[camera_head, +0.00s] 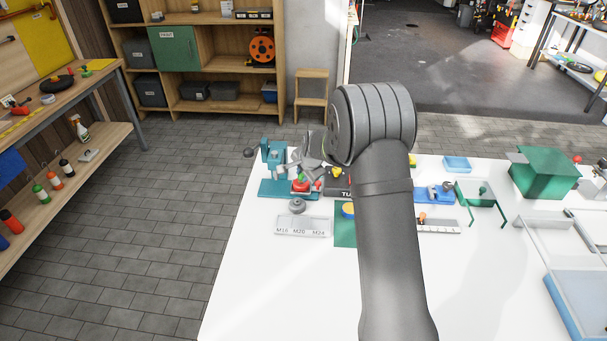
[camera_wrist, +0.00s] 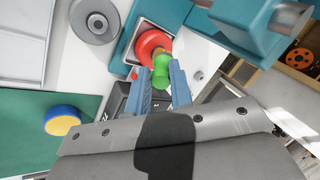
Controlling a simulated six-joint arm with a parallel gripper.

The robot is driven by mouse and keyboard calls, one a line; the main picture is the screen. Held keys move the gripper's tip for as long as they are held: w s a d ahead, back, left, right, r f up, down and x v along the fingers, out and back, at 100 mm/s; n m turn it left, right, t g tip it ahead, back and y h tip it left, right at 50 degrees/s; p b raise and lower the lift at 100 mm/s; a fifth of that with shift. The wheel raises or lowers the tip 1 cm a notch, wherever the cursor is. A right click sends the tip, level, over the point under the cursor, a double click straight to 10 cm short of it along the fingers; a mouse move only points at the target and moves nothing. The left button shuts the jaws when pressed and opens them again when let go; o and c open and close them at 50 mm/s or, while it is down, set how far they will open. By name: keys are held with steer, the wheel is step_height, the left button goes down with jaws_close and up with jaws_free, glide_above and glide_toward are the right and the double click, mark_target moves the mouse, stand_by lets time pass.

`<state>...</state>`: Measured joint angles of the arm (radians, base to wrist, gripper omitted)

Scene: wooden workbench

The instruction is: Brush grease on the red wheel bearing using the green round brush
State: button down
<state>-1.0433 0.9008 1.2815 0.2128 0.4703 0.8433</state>
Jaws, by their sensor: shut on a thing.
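My gripper (camera_wrist: 160,86) is shut on the green round brush (camera_wrist: 162,70) in the wrist view. The brush's tip lies over the edge of the red wheel bearing (camera_wrist: 150,42); I cannot tell whether they touch. The brush is hard to make out there. A round blue item with a yellow top (camera_wrist: 60,122), possibly the grease, lies on a green mat (camera_wrist: 30,150).
A teal press (camera_wrist: 250,25) stands close beside the bearing. A grey round part (camera_wrist: 97,20) and a tray labelled M16, M20, M24 (camera_head: 302,226) are near. A green box (camera_head: 545,172) stands at the right. The white tabletop's front left (camera_head: 275,295) is clear.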

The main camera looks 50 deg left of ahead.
steer(key=shift+w+a, duration=0.3)
steer(key=shift+w, duration=0.05)
step_height(320, 180, up, 2)
steer(key=shift+s+r, duration=0.1)
steer(key=shift+r, duration=2.9)
